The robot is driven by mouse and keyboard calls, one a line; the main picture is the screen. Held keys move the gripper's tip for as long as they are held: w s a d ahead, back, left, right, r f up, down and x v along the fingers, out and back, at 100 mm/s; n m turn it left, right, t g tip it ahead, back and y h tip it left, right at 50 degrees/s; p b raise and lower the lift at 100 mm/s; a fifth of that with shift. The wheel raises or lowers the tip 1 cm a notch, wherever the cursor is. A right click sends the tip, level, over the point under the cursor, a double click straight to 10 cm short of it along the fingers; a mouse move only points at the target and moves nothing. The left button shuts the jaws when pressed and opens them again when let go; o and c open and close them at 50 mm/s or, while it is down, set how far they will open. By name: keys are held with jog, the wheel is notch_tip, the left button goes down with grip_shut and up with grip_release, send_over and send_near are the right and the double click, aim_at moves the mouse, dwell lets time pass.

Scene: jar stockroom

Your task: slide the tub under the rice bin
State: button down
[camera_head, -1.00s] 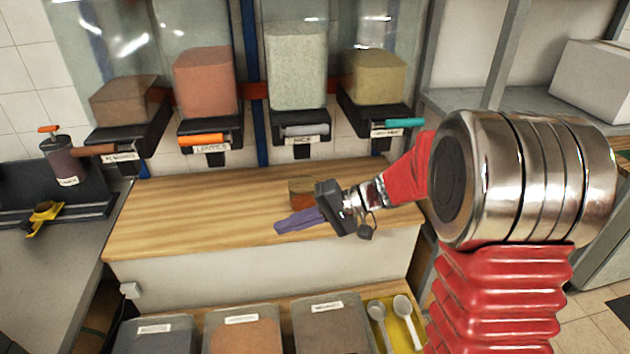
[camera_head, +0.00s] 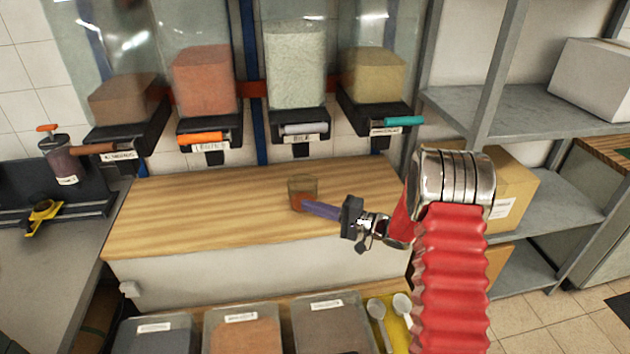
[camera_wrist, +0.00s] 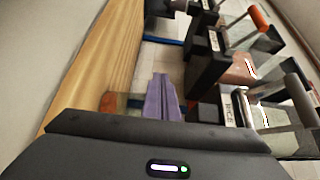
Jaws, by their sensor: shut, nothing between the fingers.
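The tub (camera_head: 303,187) is a small clear cup with orange-brown contents. It stands upright on the wooden counter, below the rice bin's spout in the head view. It also shows in the wrist view (camera_wrist: 108,103), left of my fingers. The rice bin (camera_head: 297,75) holds pale grains and has a lavender handle and a RICE label; its label shows in the wrist view (camera_wrist: 229,108). My gripper (camera_head: 305,206) is shut and empty, its purple fingers pointing left at the tub's lower right side. I cannot tell if they touch. The fingers (camera_wrist: 162,98) also show in the wrist view.
Other bins flank the rice bin: an orange-handled one (camera_head: 204,85) to its left, a teal-handled one (camera_head: 375,75) to its right. The wooden counter (camera_head: 200,215) is clear to the left of the tub. Open trays and scoops lie below the counter's front.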

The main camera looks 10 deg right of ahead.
jog(key=shift+w, duration=0.1)
jog(key=shift+w+d, duration=1.3)
jog(key=shift+w, duration=3.75)
jog(key=shift+w+d, duration=1.3)
jog(key=shift+w, duration=3.7)
notch_tip(320, 180, down, 5)
jog(key=shift+r, duration=0.1)
jog(key=shift+s+a, duration=0.1)
jog(key=shift+s, duration=0.4)
jog(key=shift+a, duration=0.1)
